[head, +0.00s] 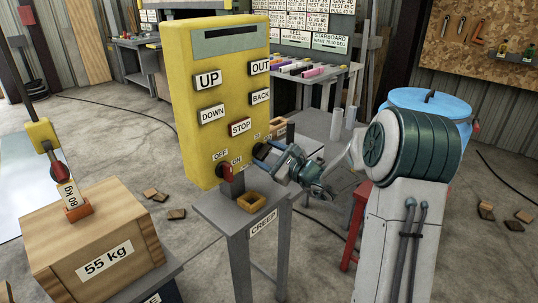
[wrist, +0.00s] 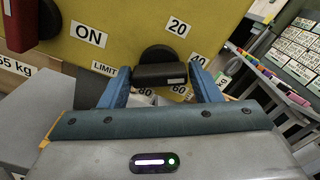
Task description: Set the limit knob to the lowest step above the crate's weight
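The crate (head: 95,240) at lower left in the head view is wooden and labelled 55 kg. The yellow control box (head: 222,95) stands in the middle. The limit knob (wrist: 160,76) is black, with a bar handle on a round base, beside a LIMIT label (wrist: 103,68). Step labels 20 (wrist: 178,27), 40, 60 and 80 surround it; 60 and 80 are partly hidden. My gripper (wrist: 162,72) is open, its blue fingers on either side of the knob's bar with small gaps. In the head view my gripper (head: 264,152) is at the box's lower right; the knob is hard to see there.
A red-handled switch (head: 225,172) sits left of my gripper, by the OFF and ON labels. A grey stand labelled CREEP (head: 263,224) is below. A yellow hook block (head: 42,136) with an 80 kg tag hangs above the crate. A blue drum (head: 430,100) stands behind my arm.

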